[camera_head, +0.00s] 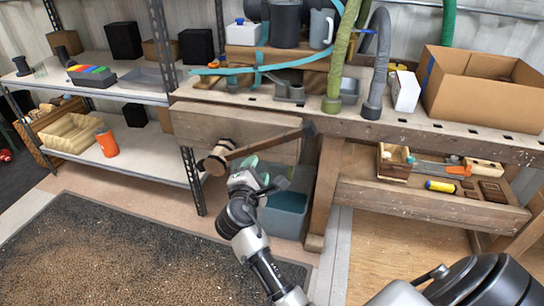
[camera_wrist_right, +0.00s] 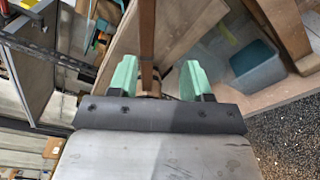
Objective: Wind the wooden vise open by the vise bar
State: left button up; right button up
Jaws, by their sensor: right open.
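The wooden vise (camera_head: 240,132) is on the front left of the workbench, below the top. A round wooden hub (camera_head: 216,158) sticks out from it. The long brown vise bar (camera_head: 268,142) slants up to the right from the hub to a dark end. My right gripper (camera_head: 257,170) is open just below the bar, its green fingertips upward. In the right wrist view, the bar (camera_wrist_right: 147,40) runs lengthwise between the two spread fingers (camera_wrist_right: 158,78), with a gap on each side. Contact is not visible. My left gripper is not in view.
A blue-grey bin (camera_head: 286,213) stands under the bench behind my right arm. The bench leg (camera_head: 324,190) is right of it. A metal shelf (camera_head: 150,150) stands left. A cardboard box (camera_head: 455,100) and hoses are on the bench top. The floor mat in front is clear.

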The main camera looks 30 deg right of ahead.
aim_at(269, 145)
jog(key=shift+m+h, duration=0.3)
jog(key=shift+h, duration=0.4)
jog(key=w+d+r, duration=0.1)
jog(key=w+d, duration=0.1)
jog(key=d, duration=0.1)
jog(key=w+d+r+b, duration=0.1)
jog(key=d, duration=0.1)
jog(key=shift+d+r, duration=0.15)
jog(key=shift+r, duration=0.2)
jog(key=x, duration=0.3)
jog(key=shift+w+d+f+b, duration=0.1)
jog(key=shift+w+d+b, duration=0.15)
jog(key=shift+d+b, duration=0.05)
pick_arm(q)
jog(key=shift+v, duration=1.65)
pick_arm(e)
jog(key=shift+w+d, duration=0.35)
jog(key=shift+d, duration=0.15)
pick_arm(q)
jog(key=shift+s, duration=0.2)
pick_arm(e)
grip_shut()
